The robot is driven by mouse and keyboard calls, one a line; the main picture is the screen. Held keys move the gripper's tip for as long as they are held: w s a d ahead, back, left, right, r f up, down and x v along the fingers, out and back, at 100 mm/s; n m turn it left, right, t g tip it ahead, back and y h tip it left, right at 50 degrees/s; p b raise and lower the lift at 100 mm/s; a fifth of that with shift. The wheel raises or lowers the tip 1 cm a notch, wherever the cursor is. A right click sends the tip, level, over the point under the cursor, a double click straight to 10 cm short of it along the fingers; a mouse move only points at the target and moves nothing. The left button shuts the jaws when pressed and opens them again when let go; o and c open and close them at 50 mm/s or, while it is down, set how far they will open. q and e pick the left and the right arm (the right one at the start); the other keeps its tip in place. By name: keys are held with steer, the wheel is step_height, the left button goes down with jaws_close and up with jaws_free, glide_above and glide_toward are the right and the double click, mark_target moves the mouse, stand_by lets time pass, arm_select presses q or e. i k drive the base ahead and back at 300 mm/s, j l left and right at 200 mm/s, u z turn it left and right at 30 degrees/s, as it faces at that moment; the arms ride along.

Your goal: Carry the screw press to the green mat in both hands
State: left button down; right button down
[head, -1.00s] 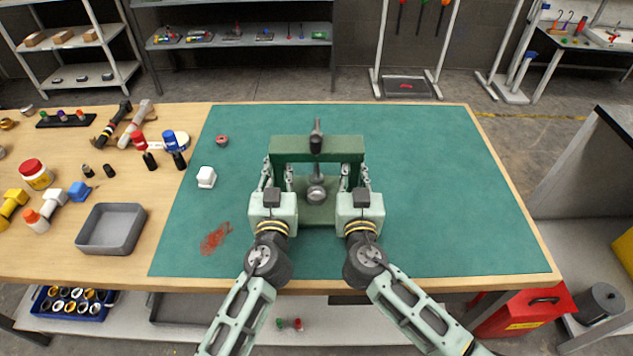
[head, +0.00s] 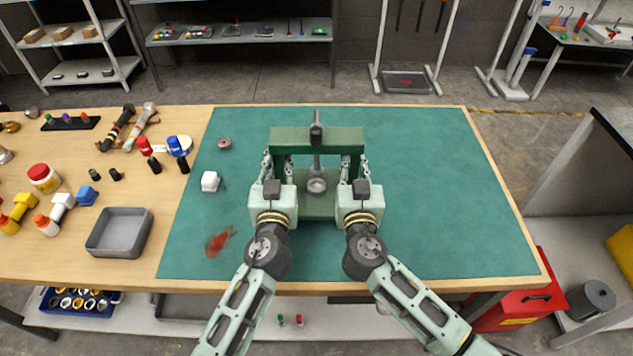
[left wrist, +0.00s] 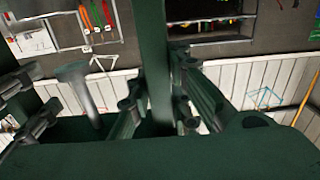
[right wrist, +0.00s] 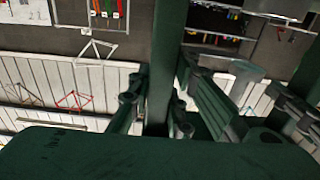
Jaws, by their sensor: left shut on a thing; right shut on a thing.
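The dark green screw press (head: 335,136) stands upright over the green mat (head: 430,200), with its grey screw and round plate (head: 316,185) between its two posts. I cannot tell whether its base touches the mat. My left gripper (head: 277,172) is shut on the press's left post, which also shows between the fingers in the left wrist view (left wrist: 156,70). My right gripper (head: 352,172) is shut on the right post, which shows in the right wrist view (right wrist: 165,70). The grippers partly hide the posts and base.
A small red ring (head: 224,143), a white block (head: 210,181) and a red smear (head: 219,241) are on the mat's left part. A grey tray (head: 119,233) and several bottles and tools lie on the wood at left. The mat's right side is clear.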

mark_target(444, 208)
steer(key=l, duration=1.7)
